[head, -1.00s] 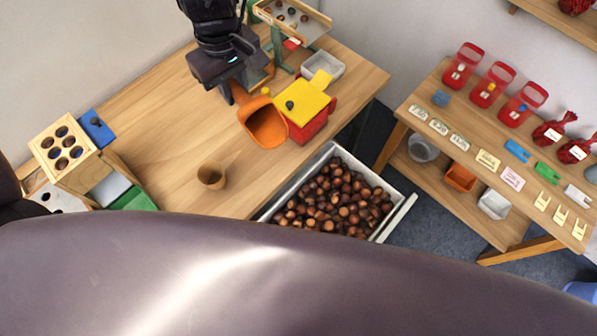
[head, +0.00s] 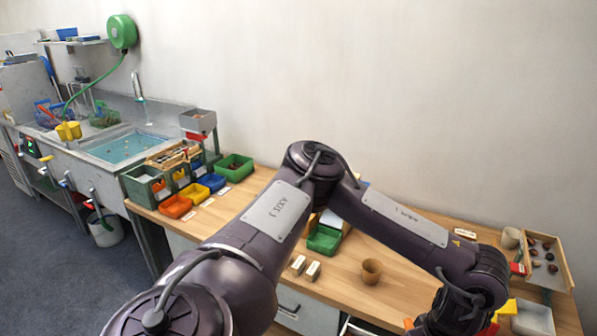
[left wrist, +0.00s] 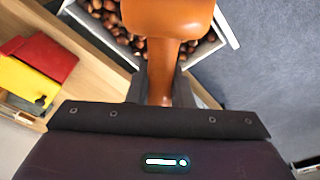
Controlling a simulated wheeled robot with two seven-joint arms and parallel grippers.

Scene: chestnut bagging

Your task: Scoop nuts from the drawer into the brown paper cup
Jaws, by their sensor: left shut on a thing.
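The brown paper cup (head: 371,272) stands upright on the wooden table in the head view. My left gripper (left wrist: 162,88) is shut on the handle of the orange scoop (left wrist: 166,18). In the left wrist view the scoop is over the drawer (left wrist: 219,44), which holds brown nuts (left wrist: 124,40); whether it touches them I cannot tell. In the head view my left arm reaches across the table and its gripper end is low at the right, largely cut off. The scoop's bowl is partly out of frame. My right gripper is not in view.
A red and yellow box (left wrist: 35,70) is beside the drawer. Two small pale blocks (head: 306,268) and a green bin (head: 323,239) stand left of the cup. A tray of nuts (head: 545,262) is at the far right. Bare tabletop surrounds the cup.

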